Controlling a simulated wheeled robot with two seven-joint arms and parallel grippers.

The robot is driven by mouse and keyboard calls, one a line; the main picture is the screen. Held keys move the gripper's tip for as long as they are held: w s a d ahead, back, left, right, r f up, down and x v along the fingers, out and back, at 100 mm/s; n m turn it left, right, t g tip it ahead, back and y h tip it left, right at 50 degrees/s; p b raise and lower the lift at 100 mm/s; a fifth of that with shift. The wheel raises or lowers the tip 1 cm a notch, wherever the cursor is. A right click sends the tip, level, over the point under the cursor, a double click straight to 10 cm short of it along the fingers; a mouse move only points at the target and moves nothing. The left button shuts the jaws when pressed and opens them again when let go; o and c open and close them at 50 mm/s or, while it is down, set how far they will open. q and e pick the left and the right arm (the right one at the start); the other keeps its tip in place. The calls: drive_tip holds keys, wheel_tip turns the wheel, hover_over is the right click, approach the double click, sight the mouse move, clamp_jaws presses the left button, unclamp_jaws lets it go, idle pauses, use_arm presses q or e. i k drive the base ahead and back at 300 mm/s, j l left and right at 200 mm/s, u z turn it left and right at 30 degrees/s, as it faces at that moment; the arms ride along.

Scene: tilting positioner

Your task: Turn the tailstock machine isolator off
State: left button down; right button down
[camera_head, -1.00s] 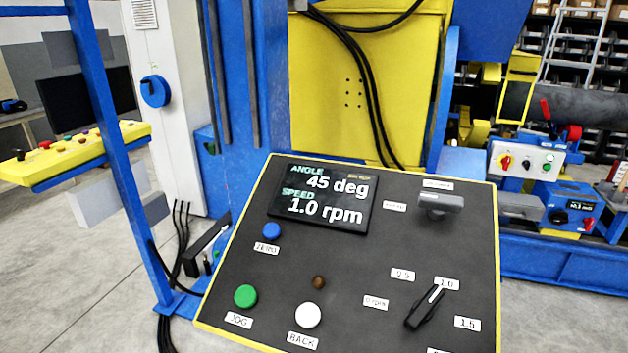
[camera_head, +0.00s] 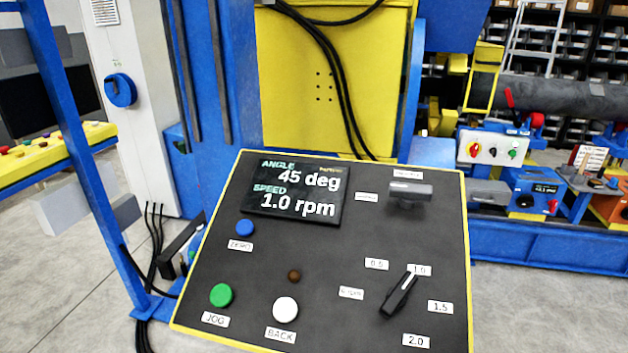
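A white control box (camera_head: 493,148) is mounted on the blue machine at the right. On its left end is a red rotary switch on a yellow plate (camera_head: 474,149), which looks like an isolator. Its exact handle position is too small to tell. Neither of my grippers shows in the view.
A dark sloped console (camera_head: 330,245) with a display, buttons and a rotary selector (camera_head: 399,294) fills the near middle. A blue rotary handle (camera_head: 120,90) is on the white cabinet at the left. A blue post (camera_head: 80,150) stands at the left.

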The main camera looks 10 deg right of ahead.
sight(474, 149)
drive_tip(key=l+z, duration=0.1)
drive_tip(key=l, duration=0.4)
drive_tip(key=i+l+z, duration=0.1)
drive_tip(key=l, duration=0.4)
drive_tip(key=i+l+z, duration=0.1)
drive_tip(key=l, duration=0.35)
drive_tip(key=i+l+z, duration=0.2)
drive_tip(key=i+l, duration=0.25)
drive_tip(key=l, duration=0.2)
drive_tip(key=i+l+z, duration=0.15)
drive_tip(key=i+l, duration=0.35)
drive_tip(key=l, duration=0.1)
